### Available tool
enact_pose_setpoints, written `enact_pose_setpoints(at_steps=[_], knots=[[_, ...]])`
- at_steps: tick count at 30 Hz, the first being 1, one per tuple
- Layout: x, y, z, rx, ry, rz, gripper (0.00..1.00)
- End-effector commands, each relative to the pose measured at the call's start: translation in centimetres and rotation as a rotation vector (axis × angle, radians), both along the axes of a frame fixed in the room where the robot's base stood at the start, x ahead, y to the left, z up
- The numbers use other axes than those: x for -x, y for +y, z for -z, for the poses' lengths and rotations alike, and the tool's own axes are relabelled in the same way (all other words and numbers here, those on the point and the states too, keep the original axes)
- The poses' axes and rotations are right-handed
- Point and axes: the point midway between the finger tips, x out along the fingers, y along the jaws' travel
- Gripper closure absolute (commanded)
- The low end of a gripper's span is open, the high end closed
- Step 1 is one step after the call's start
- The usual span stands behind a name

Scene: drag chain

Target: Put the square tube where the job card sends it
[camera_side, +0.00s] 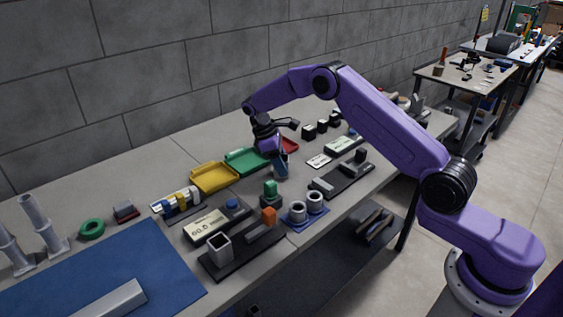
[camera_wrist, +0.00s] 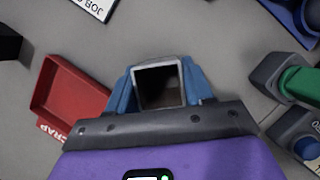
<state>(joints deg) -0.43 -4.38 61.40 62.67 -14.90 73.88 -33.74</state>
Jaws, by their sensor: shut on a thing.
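My gripper (camera_wrist: 160,90) is shut on a grey square tube (camera_wrist: 159,67), whose open end faces the wrist camera between the blue fingers. In the side view my gripper (camera_side: 281,166) hangs over the middle of the bench; the held tube is hard to make out there. The white job card (camera_side: 318,161) lies to its right.
Green (camera_side: 246,160) and yellow (camera_side: 214,178) trays stand left of the red one. A display unit (camera_side: 217,221) and a dark fixture (camera_side: 244,249) with an upright square piece are in front. Two grey rings (camera_side: 306,206) on a blue mat and a second dark fixture (camera_side: 342,180) stand nearby.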

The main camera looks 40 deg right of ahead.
Motion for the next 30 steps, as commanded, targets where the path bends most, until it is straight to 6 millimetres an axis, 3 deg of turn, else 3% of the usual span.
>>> enact_pose_setpoints(at_steps=[13, 14, 15, 16, 25, 30], knots=[[0.0, 0.0, 0.1, 0.0, 0.0, 0.0, 0.93], [0.0, 0.0, 0.1, 0.0, 0.0, 0.0, 0.39], [0.0, 0.0, 0.1, 0.0, 0.0, 0.0, 0.26], [0.0, 0.0, 0.1, 0.0, 0.0, 0.0, 0.19], [0.0, 0.0, 0.0, -0.001, 0.001, 0.0, 0.19], [-0.5, 0.4, -1.2, 0.0, -0.003, -0.001, 0.19]])
